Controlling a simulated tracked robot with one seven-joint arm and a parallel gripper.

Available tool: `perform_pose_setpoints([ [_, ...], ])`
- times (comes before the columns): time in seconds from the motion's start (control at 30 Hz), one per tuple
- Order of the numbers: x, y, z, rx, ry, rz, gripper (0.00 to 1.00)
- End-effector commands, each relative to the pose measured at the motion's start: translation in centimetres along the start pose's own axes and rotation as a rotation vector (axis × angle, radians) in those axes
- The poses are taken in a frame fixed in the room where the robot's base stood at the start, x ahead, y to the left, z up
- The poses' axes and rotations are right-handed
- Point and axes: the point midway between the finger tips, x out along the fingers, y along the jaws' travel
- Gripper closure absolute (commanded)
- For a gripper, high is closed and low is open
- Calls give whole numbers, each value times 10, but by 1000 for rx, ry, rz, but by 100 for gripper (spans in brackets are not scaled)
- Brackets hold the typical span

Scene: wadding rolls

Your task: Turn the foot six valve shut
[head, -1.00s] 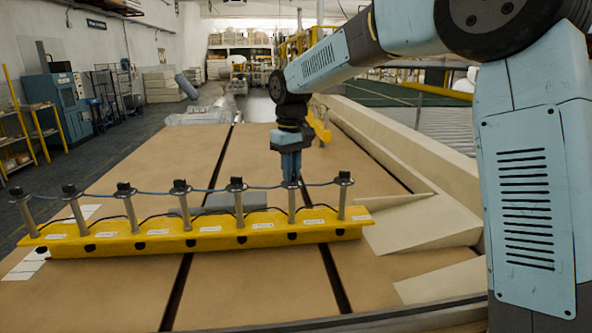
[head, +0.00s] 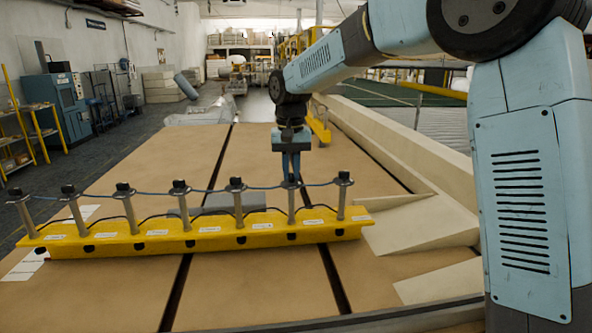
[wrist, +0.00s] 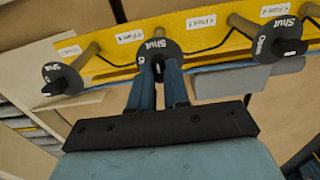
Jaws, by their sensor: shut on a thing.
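A yellow bar (head: 160,240) carries a row of upright grey posts with black valve tops. The foot six valve (head: 291,184) tops the sixth post from the left. My gripper (head: 291,176) points down onto it from above. In the wrist view my gripper (wrist: 158,72) has its two blue fingers shut on the small handle of the foot six valve (wrist: 156,47). The black dial reads "Shut" on its far side. The fingers hide most of the handle, so its exact angle is hard to tell.
Neighbouring valves stand close by: one at the row's right end (head: 343,179) and one to the left (head: 236,185). A thin blue line links the tops. A grey block (head: 222,201) lies behind the bar. Pale wedges (head: 425,225) lie at right.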

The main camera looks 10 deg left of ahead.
Motion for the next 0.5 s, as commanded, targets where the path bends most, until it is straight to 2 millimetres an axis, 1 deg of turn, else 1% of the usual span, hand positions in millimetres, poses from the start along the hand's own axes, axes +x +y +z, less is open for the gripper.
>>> perform_pose_setpoints([
  [0.03, 1, 4, -2, 8, 2, 3, 100],
  [0.33, 2, 4, -2, 8, 1, 3, 100],
  [0.37, 2, 4, -2, 8, 0, 3, 82],
  [0.5, 1, 3, -1, 6, 0, 3, 69],
])
